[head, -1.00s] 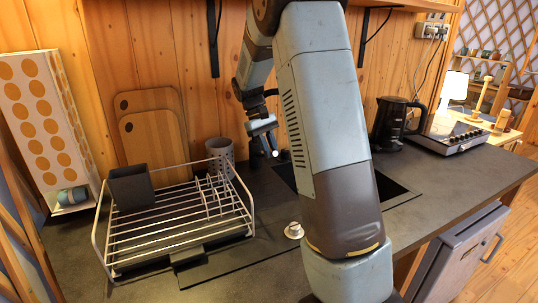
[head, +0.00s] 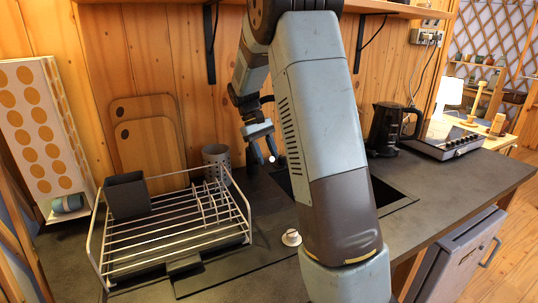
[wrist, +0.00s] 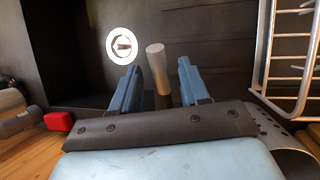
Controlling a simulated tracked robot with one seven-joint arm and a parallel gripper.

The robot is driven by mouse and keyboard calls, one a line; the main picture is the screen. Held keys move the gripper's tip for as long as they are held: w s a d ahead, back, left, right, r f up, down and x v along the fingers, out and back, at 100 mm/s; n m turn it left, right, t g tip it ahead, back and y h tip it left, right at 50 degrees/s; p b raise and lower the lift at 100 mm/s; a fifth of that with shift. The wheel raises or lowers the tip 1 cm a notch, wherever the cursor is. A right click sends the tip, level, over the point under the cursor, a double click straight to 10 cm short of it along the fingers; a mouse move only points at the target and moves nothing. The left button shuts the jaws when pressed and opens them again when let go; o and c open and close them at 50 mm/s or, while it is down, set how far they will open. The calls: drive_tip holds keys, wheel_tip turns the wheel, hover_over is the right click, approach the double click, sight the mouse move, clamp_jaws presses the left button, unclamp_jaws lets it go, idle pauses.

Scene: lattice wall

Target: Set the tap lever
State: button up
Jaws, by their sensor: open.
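My gripper (wrist: 158,88) is open, its two blue fingers apart and pointing down at the counter. A pale grey rod with a light round end (wrist: 156,58), seemingly the tap lever, shows between the fingers in the wrist view, with a gap on both sides. In the head view my gripper (head: 264,158) hangs behind the sink, near the wall, with a small whitish tip beside its fingers. The tap's body is mostly hidden by my arm and gripper. I cannot tell which way the lever is set.
The dark sink (head: 397,196) lies partly behind my arm. A wire dish rack (head: 165,236) with a dark cup (head: 127,196) stands left. A grey perforated holder (head: 216,160) is close to my gripper. A black kettle (head: 388,130) stands right.

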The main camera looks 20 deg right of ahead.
drive_tip(key=v, duration=1.3)
drive_tip(key=shift+w+r, duration=0.2)
drive_tip(key=shift+w, duration=0.05)
drive_tip(key=shift+a, duration=0.15)
drive_tip(key=s+a+r+t+y, duration=0.1)
drive_tip(key=s+r+t, duration=0.2)
drive_tip(key=s, duration=0.6)
drive_tip(key=s+a+r+t, duration=0.1)
drive_tip(key=s+r+t, duration=0.15)
drive_tip(key=s, duration=0.65)
drive_tip(key=s+a+f+t, duration=0.1)
drive_tip(key=s+f+t, duration=0.1)
drive_tip(key=s, duration=0.7)
drive_tip(key=s+a+f+m+t+y, duration=0.1)
drive_tip(key=s+a+f+t, duration=0.1)
drive_tip(key=s, duration=0.7)
drive_tip(key=shift+a+f+t, duration=0.3)
drive_tip(key=shift+f+t, duration=0.05)
drive_tip(key=shift+f, duration=0.3)
